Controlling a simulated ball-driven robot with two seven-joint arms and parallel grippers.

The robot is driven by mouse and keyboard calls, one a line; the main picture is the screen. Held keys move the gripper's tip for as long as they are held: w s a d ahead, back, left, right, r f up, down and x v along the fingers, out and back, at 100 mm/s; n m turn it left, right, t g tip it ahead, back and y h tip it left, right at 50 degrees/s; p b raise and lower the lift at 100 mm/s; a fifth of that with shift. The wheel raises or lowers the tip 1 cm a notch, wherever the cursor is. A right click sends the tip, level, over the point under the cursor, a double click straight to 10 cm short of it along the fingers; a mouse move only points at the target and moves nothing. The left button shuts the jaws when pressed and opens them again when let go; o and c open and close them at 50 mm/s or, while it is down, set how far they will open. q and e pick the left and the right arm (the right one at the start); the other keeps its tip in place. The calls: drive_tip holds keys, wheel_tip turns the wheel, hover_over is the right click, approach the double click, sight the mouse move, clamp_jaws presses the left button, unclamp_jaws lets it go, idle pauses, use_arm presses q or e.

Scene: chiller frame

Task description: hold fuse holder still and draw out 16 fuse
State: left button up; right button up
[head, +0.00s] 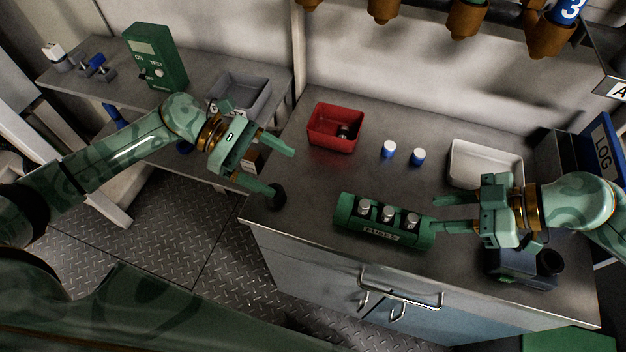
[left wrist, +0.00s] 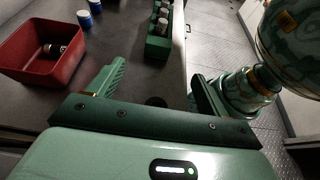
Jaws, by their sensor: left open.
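The green fuse holder (head: 345,222), lettered FUSES, lies near the bench's front edge. Several silver-topped fuses (head: 388,213) stand in a row in it; their ratings are not readable. The holder (left wrist: 157,49) and fuses (left wrist: 162,20) also show at the top of the left wrist view. My left gripper (head: 283,173) is open and empty, left of the holder over the bench's left edge. My right gripper (head: 436,213) has its fingers apart with a visible gap, their tips at the holder's right end. I cannot tell whether they touch it.
A red bin (head: 321,139) with a dark cylinder inside stands behind the holder. Two blue-and-white cylinders (head: 389,149) (head: 418,157) stand to its right. A white tray (head: 464,177) is at the right. A dark round object (head: 278,196) is near my left fingertips.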

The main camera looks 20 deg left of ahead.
sight(346, 205)
use_arm(q)
drive_tip(key=x, duration=1.6)
drive_tip(key=shift+d, duration=0.2)
